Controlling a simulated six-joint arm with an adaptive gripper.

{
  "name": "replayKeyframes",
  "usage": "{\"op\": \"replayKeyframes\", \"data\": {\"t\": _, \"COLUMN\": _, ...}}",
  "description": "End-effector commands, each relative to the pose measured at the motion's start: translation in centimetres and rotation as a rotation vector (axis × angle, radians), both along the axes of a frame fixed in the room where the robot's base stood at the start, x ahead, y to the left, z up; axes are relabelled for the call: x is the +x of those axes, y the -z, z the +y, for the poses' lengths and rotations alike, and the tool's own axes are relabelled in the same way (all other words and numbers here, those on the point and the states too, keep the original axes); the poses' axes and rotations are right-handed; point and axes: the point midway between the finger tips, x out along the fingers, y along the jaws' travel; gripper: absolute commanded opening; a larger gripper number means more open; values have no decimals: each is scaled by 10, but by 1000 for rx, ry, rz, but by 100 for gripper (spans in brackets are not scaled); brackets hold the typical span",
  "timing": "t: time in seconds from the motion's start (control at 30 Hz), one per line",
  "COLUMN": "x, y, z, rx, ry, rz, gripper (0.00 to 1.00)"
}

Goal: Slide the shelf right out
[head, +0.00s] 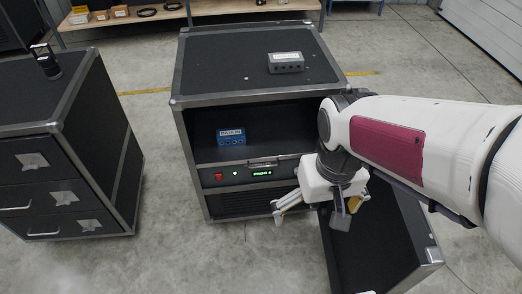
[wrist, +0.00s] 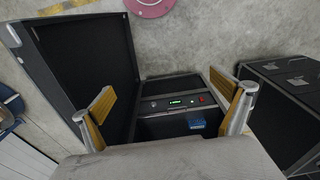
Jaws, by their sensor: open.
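A black cabinet with grey metal edges (head: 187,100) stands in the middle of the head view, its front open. Inside, a shelf (head: 206,157) bears a small blue box (head: 231,136). A front panel (head: 225,178) below has a silver handle (head: 263,163), a red switch and a green display; it also shows in the wrist view (wrist: 160,105). My gripper (head: 310,208) is open and empty, in front of the cabinet's right side and apart from the handle. In the wrist view its fingers (wrist: 166,88) spread either side of the panel and blue box (wrist: 197,127).
The cabinet's dark door (head: 375,245) hangs swung open at the right, close beside my gripper; it fills the left of the wrist view (wrist: 85,65). A grey box (head: 286,63) lies on top. A black drawer cabinet (head: 60,150) stands left. Floor in front is clear.

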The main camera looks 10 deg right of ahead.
Motion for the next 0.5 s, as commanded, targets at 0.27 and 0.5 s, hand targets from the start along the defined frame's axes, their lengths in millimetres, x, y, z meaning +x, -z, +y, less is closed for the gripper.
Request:
{"op": "replayKeyframes", "data": {"t": 0.27, "x": 26, "y": 31, "z": 5, "rx": 1, "ry": -6, "rz": 60, "gripper": 100}}
{"op": "replayKeyframes", "data": {"t": 0.5, "x": 53, "y": 60, "z": 9, "rx": 2, "ry": -9, "rz": 84, "gripper": 100}}
